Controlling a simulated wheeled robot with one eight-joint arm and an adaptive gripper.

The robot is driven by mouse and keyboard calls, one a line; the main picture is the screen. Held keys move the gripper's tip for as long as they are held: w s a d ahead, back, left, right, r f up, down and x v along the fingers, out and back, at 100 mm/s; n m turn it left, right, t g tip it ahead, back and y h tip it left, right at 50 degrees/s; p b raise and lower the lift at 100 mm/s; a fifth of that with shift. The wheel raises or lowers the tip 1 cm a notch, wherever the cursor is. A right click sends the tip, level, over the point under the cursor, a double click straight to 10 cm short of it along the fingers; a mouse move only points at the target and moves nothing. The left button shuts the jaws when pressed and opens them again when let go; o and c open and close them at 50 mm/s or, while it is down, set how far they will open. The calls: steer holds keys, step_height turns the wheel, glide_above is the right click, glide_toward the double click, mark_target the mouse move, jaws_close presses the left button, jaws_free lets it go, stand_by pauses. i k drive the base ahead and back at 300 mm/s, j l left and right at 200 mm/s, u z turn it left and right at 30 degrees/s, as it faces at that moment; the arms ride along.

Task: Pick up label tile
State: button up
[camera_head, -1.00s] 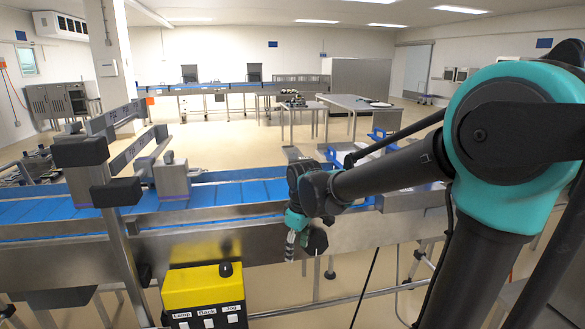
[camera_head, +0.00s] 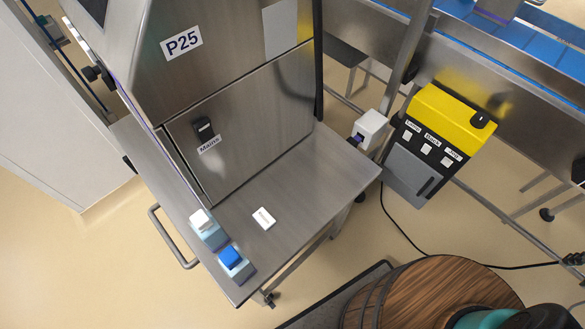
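A small white tile (camera_head: 264,218), with faint marking on top, lies flat on the bare steel shelf (camera_head: 315,185) in front of the machine marked P25 (camera_head: 240,115). It looks like the label tile; its marking is too small to read. Nothing touches it. My gripper does not clearly show in the head view now. Only a dark piece cut off at the right edge may be part of my arm, far to the right of the tile.
Two light blue blocks, one with a white top (camera_head: 203,222) and one with a blue top (camera_head: 231,257), stand left of the tile at the shelf's front. A yellow control box (camera_head: 455,118) and conveyor (camera_head: 530,75) are at right. A round wooden top (camera_head: 440,292) is below.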

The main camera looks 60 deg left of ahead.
mark_target(262, 217)
steer(key=k+l+u, duration=0.1)
steer(key=u, duration=0.3)
steer(key=k+l+u, duration=0.15)
steer(key=u, duration=0.3)
steer(key=k+u, duration=0.15)
steer(key=u, duration=0.25)
steer(key=k+u, duration=0.15)
steer(key=u, duration=0.3)
steer(key=k+u, duration=0.15)
steer(key=u, duration=0.25)
steer(key=j+u, duration=0.2)
steer(key=u, duration=0.15)
steer(key=k+j+z, duration=0.15)
steer(key=z, duration=0.2)
steer(key=k+j+z, duration=0.15)
steer(key=z, duration=0.25)
